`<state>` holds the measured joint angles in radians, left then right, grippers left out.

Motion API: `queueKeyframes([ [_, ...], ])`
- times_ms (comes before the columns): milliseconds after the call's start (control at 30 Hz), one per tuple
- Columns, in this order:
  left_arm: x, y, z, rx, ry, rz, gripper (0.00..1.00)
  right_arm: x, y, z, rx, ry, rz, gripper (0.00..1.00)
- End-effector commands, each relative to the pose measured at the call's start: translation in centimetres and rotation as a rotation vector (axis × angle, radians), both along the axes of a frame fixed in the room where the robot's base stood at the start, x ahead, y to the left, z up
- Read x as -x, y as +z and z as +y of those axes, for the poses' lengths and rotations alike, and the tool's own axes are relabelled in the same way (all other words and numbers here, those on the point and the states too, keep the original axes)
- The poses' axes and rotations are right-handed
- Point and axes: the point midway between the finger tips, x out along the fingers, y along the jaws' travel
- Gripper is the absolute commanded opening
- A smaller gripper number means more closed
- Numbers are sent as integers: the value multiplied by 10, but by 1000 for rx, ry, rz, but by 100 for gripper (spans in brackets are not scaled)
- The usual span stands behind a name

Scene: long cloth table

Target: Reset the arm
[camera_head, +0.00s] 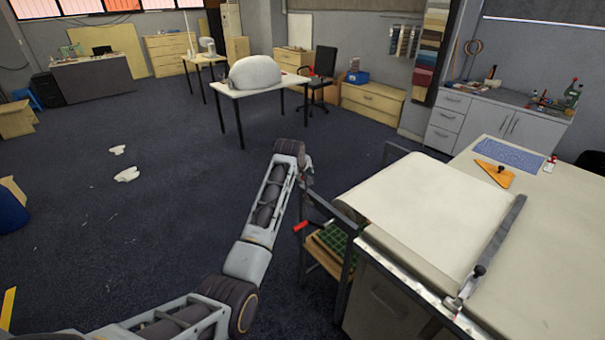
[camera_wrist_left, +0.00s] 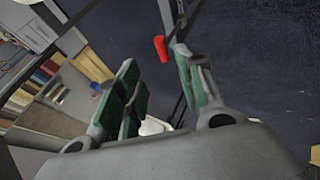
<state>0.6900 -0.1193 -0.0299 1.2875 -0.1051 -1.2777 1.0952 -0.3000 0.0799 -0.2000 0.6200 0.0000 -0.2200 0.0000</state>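My left arm (camera_head: 265,210) reaches up from the bottom of the head view, beside the table's left end. Its wrist end is at the top of the arm, and the left gripper (camera_head: 306,176) is mostly hidden there. In the left wrist view the two green-padded fingers of the left gripper (camera_wrist_left: 157,62) stand apart with nothing between them. A red handle (camera_wrist_left: 160,48) shows beyond the fingertips, apart from them. My right arm and right gripper are not in view.
The long table (camera_head: 560,235) on the right carries a white cloth sheet (camera_head: 425,205), a metal bar (camera_head: 497,240) and an orange triangle (camera_head: 494,174). A shelf with a green mat (camera_head: 333,238) and a red handle (camera_head: 301,226) stands by its left end. Dark floor (camera_head: 180,220) is mostly clear.

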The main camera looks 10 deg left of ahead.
Motion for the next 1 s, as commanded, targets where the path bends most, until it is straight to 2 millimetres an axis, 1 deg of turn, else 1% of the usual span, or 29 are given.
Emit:
queueKeyframes([
  [433,2,1,0,0,0,1,37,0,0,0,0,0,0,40],
  [633,8,-6,3,-12,-10,8,37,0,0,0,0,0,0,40],
  [767,20,-19,8,-36,-32,20,37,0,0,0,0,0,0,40],
  [867,35,-34,13,-62,-59,34,37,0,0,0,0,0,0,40],
  [1000,58,-54,20,-106,-103,55,37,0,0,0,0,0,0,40],
])
